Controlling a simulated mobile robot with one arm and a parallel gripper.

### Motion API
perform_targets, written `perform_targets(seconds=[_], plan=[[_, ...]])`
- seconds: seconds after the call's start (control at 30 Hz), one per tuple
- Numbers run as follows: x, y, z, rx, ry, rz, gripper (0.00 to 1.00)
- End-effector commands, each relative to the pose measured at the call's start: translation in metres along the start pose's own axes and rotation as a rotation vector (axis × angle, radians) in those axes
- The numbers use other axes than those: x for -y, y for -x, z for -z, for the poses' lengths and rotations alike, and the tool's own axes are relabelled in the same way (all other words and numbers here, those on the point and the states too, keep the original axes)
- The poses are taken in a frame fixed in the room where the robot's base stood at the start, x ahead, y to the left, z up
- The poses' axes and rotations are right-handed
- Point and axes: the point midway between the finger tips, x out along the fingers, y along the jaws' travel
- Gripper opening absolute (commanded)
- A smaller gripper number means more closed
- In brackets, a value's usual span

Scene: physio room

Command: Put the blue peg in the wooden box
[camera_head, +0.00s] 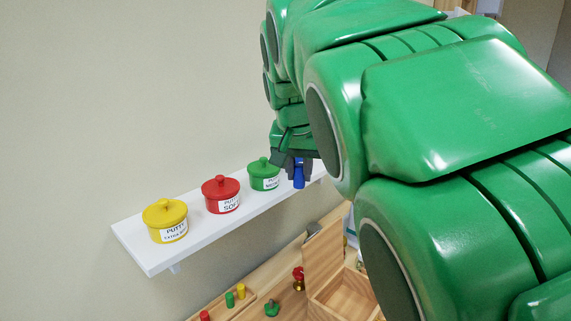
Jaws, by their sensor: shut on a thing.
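The blue peg (299,176) hangs upright below my gripper (297,164). My gripper is shut on its upper part, in front of the right end of the white wall shelf. The wooden box (327,291) stands open on the wooden surface below and to the right of the peg. Its raised lid or back panel shows at its left, and part of its right side is hidden behind my green arm.
A yellow (166,222), a red (221,194) and a green putty pot (264,174) stand on the white shelf (150,259). Red, green and yellow pegs stand on a wooden board (222,309) at the bottom. A green object (271,309) and a red-and-gold object (298,279) lie left of the box.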

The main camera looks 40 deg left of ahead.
Motion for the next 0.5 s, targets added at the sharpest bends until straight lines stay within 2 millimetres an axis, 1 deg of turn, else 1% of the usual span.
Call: perform_targets(seconds=[0.03,0.3,0.5], plan=[[-0.008,0.002,-0.005,0.002,-0.002,-0.002,0.0],[-0.042,0.01,-0.024,0.002,-0.003,-0.003,0.0],[-0.062,0.014,-0.035,0.002,-0.001,-0.002,0.0]])
